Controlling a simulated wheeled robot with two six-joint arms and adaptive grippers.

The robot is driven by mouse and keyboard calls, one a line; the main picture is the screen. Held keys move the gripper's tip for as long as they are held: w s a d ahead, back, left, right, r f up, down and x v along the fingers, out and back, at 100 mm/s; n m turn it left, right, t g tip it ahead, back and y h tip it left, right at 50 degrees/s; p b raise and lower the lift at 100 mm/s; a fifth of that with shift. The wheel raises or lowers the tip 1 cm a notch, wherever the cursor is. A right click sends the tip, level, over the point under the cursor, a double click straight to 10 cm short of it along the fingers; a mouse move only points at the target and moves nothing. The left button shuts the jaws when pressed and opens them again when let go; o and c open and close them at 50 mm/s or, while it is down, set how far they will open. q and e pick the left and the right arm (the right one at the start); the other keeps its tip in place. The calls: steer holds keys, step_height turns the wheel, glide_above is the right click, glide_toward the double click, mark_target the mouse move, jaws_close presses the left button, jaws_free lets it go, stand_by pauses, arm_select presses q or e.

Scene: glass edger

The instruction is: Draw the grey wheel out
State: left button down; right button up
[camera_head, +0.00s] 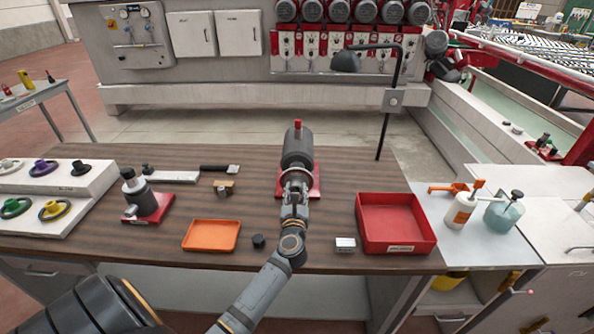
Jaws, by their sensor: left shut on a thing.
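A dark grey cylindrical spindle unit (297,146) with a red tip at its far end stands on a red base (316,182) on the wooden bench. A pale grey ring, which looks like the grey wheel (309,174), sits at its near end. My left gripper (296,187) reaches up to this near end and is shut on the grey wheel, hiding its middle. I cannot tell whether the wheel is seated on the spindle or a little apart. My right gripper is not in view.
A white stepped rack (95,192) with several coloured wheels stands at left. A dark device on a red base (148,207), an orange tray (211,235) and a red bin (395,223) flank the arm. A black lamp (346,61) stands behind. Bottles (461,210) stand at right.

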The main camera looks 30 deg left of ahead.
arm_select(q)
steer(key=shift+v, duration=2.05)
steer(key=shift+r, duration=0.15)
